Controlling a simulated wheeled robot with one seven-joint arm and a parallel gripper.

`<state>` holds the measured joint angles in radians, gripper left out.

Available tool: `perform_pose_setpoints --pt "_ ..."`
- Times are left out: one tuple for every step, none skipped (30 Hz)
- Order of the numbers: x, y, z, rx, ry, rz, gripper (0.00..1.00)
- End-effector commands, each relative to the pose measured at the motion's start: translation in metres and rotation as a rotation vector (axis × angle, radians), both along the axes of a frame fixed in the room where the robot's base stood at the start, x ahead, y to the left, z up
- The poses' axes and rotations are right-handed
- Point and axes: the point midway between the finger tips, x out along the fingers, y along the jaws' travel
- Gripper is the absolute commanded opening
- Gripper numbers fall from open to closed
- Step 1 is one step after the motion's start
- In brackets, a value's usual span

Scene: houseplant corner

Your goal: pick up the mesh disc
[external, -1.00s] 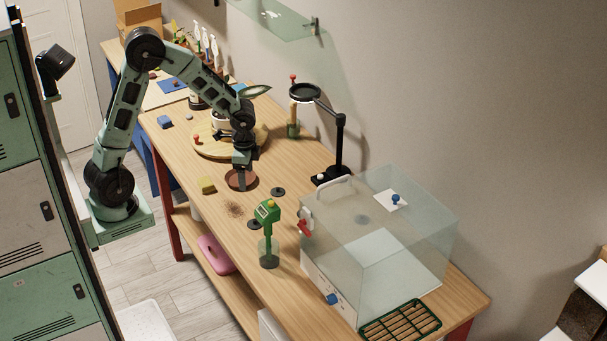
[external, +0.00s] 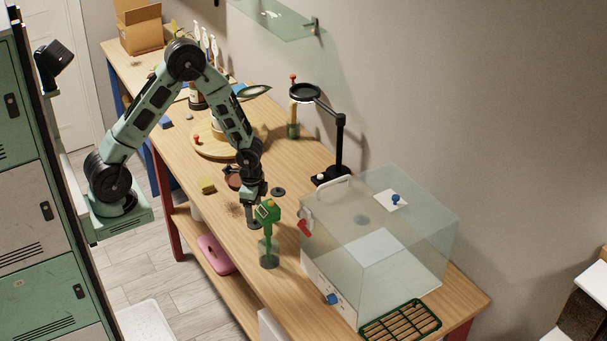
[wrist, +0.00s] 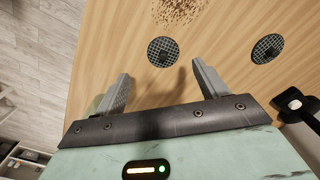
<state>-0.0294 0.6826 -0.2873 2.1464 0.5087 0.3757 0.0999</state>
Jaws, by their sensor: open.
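Two dark round mesh discs lie flat on the wooden bench. In the wrist view, one mesh disc (wrist: 163,52) lies just beyond the gap between my fingertips, and the other disc (wrist: 267,48) lies further right. In the external view, the nearer disc (external: 254,226) is partly hidden by my gripper, and the other disc (external: 279,191) lies behind it toward the wall. My gripper (wrist: 161,71) is open and empty, with its fingers spread on either side of the nearer disc's line. My gripper (external: 250,211) points down close above the bench; its exact height is unclear.
A green-topped tool in a clear holder (external: 268,250) stands close beside my gripper. A clear box (external: 400,235) and a black lamp stand (external: 339,150) are to the right. Scattered soil (wrist: 178,10) lies past the nearer disc. A yellow block (external: 207,186) sits left.

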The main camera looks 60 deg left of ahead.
Motion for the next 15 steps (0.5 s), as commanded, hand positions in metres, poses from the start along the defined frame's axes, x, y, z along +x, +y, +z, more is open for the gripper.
perform_pose_setpoints --pt "0.000 0.001 -0.004 0.001 0.004 -0.001 0.72" --pt "0.000 0.001 -0.008 0.001 0.004 -0.001 0.72" --pt "0.000 0.002 -0.013 0.001 0.005 0.000 0.72" --pt "0.001 0.003 -0.017 0.001 0.005 0.000 0.72" --pt "0.001 0.004 -0.021 0.001 0.006 -0.001 0.72" --pt "0.001 0.005 -0.027 0.001 0.005 -0.001 0.72" --pt "0.001 0.005 -0.031 0.001 0.005 -0.001 0.72" --pt "0.001 0.005 -0.036 0.001 0.006 -0.001 0.72" --pt "0.002 0.005 -0.040 0.001 0.004 -0.002 0.72" --pt "0.002 0.005 -0.043 0.001 0.004 -0.001 0.72" --pt "0.002 0.005 -0.045 0.001 0.004 -0.001 0.72" --pt "0.002 0.005 -0.047 0.001 0.003 0.000 0.72" --pt "0.002 0.005 -0.048 0.001 0.001 0.000 0.72" --pt "0.003 0.005 -0.049 0.001 0.001 0.001 0.72" --pt "0.003 0.005 -0.049 0.001 0.001 0.001 0.72"
